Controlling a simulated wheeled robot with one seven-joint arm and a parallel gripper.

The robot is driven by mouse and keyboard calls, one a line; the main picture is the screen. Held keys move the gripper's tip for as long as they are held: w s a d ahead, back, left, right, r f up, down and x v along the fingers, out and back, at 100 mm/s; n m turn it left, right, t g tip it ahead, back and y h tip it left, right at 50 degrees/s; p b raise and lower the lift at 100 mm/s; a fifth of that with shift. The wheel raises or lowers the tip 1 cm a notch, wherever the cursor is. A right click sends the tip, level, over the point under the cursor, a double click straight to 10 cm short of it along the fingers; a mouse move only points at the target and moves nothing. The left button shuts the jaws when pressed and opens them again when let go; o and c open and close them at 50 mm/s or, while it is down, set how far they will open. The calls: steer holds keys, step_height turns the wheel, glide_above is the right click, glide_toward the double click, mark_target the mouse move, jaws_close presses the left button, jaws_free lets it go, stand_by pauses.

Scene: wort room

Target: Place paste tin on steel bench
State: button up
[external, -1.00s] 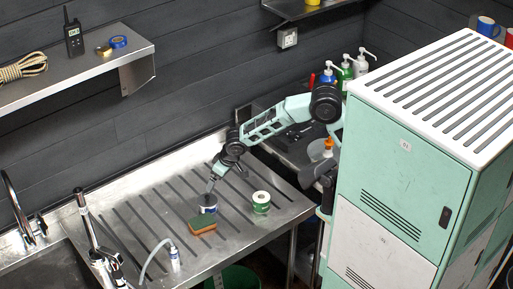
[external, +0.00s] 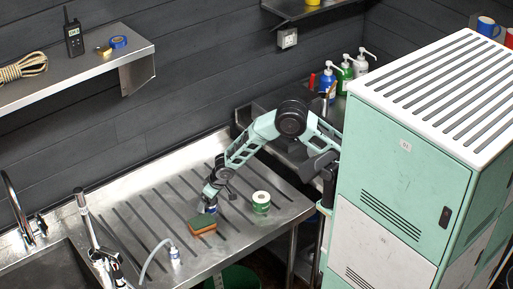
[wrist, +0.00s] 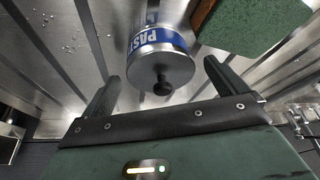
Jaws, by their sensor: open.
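The paste tin (wrist: 160,66), with a blue and white label, a metal lid and a dark knob, stands on the ribbed steel draining surface (external: 150,215). In the external view the tin (external: 210,209) is mostly hidden by my gripper (external: 211,198). In the wrist view my gripper (wrist: 161,76) is open, with one finger on each side of the tin's lid. I see gaps between fingers and lid, and nothing is held. A second steel surface (external: 290,150) lies behind my arm; I cannot tell which of the two is the steel bench.
A brown and green sponge (external: 201,226) lies close beside the tin, also in the wrist view (wrist: 255,25). Pump bottles (external: 345,72) stand at the back.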

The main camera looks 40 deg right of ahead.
steer(key=shift+x, duration=1.25)
steer(key=c, duration=2.1)
steer(key=shift+c, duration=0.2)
